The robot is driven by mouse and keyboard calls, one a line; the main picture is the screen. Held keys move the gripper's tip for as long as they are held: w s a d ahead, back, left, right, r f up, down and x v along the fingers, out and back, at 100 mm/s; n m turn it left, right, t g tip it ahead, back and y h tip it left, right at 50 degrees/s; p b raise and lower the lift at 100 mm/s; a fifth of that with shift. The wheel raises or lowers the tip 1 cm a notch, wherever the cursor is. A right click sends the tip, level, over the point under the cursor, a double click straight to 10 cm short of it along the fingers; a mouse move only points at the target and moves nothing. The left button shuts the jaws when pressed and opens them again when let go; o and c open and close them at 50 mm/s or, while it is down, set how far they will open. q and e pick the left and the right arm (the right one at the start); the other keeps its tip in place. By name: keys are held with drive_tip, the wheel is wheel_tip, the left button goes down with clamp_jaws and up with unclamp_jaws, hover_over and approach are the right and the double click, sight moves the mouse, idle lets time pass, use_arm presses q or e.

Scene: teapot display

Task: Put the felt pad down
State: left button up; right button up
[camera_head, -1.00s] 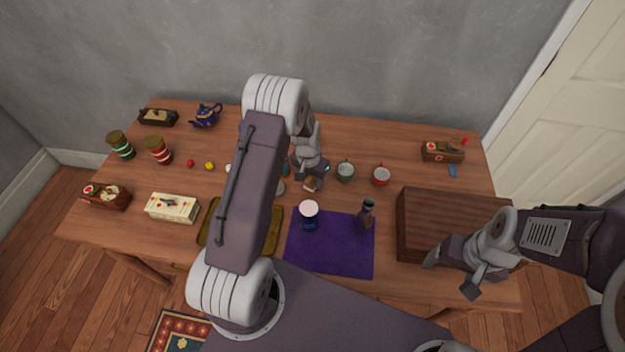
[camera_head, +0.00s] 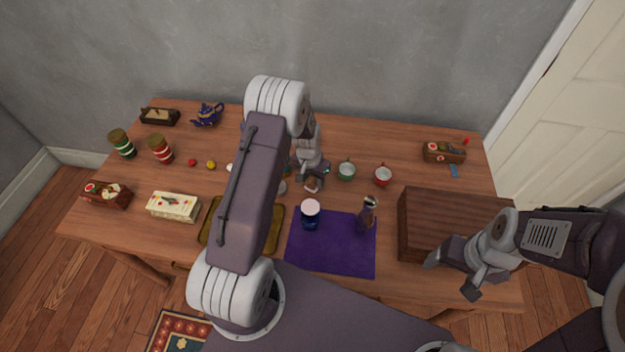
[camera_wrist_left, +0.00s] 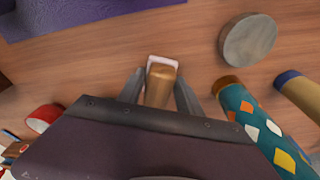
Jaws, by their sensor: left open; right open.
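The felt pad (camera_wrist_left: 163,76) appears to be the small block with a tan wooden back and a pale pinkish rim. It lies on the wooden table (camera_wrist_left: 110,62) between the fingertips of my left gripper (camera_wrist_left: 160,88). The fingers are open, with a gap visible on each side of it. In the head view, the pad (camera_head: 312,186) shows small and pale just below my left gripper (camera_head: 310,176), partly hidden by it. My right gripper (camera_head: 451,278) is open and empty, beside the front of the brown wooden box.
A grey disc (camera_wrist_left: 248,40) and a teal patterned cylinder (camera_wrist_left: 258,125) lie close right of the left gripper. The purple cloth (camera_head: 330,255) holds a dark jar (camera_head: 310,218) and a bottle (camera_head: 367,213).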

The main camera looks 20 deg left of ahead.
sight(311, 181)
use_arm(q)
drive_tip(key=shift+s+d+f, duration=0.2)
drive_tip(key=shift+s+f, duration=0.2)
drive_tip(key=shift+f, duration=0.05)
wheel_tip(311, 181, up, 13)
drive_tip(key=p, duration=0.1)
drive_tip(key=s+d+r+n, duration=0.1)
drive_tip(key=s+d+r, duration=0.1)
drive_tip(key=s, duration=0.7)
drive_tip(key=s+d+r, duration=0.2)
drive_tip(key=s+d, duration=0.1)
drive_tip(key=s, duration=0.7)
drive_tip(key=shift+d+n+g, duration=0.25)
drive_tip(key=shift+n+g, duration=0.05)
drive_tip(key=shift+n, duration=0.1)
